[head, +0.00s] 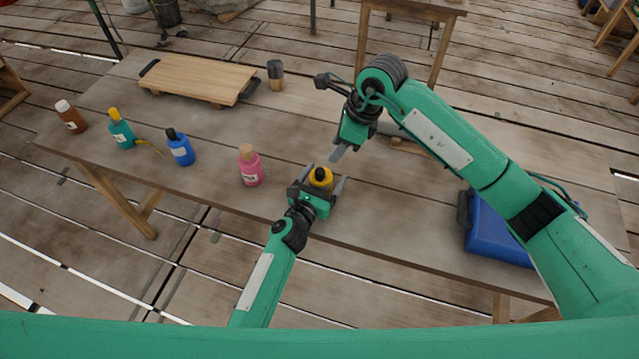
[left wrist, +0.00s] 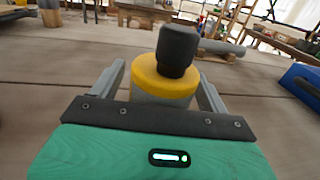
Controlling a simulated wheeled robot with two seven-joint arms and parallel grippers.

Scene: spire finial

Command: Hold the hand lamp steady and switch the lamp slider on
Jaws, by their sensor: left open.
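My left gripper (head: 325,182) is open, its fingers on either side of an upright yellow item with a dark cap (head: 320,177). In the left wrist view this item (left wrist: 165,82) has a yellow shoulder above a greyish body, between the fingers (left wrist: 163,88). A grey cylinder (head: 392,129) lies behind it, partly hidden by my right arm; it also shows in the left wrist view (left wrist: 222,47). I cannot tell for sure which of these is the hand lamp, and no slider is discernible. My right gripper (head: 339,152) points down just behind the yellow item, apart from it; its opening is unclear.
A pink bottle (head: 250,168) stands left of my left gripper, with blue (head: 180,150), teal (head: 121,133) and brown (head: 70,118) bottles farther left. A wooden board (head: 195,80) and a dark-topped jar (head: 275,76) are behind. A blue case (head: 492,235) is at right.

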